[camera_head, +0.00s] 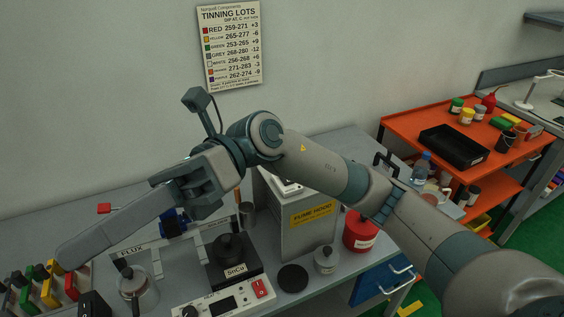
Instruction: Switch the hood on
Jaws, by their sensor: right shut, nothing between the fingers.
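The grey box with a yellow FUME HOOD label (313,215) stands on the bench at the picture's centre. My right forearm passes in front of its upper part, and only a bit of its pale top (285,186) shows. I cannot make out a switch on it. My right gripper (72,250) reaches to the left, its long grey fingers shut and empty. It is above the bench's left part, well left of the hood box and apart from it. My left gripper is not in view.
A black SnCu pot (233,258) stands behind a white control unit (222,302) with a red rocker switch (261,288). Coloured blocks (50,285) line the left; an orange cart (410,125) stands at right.

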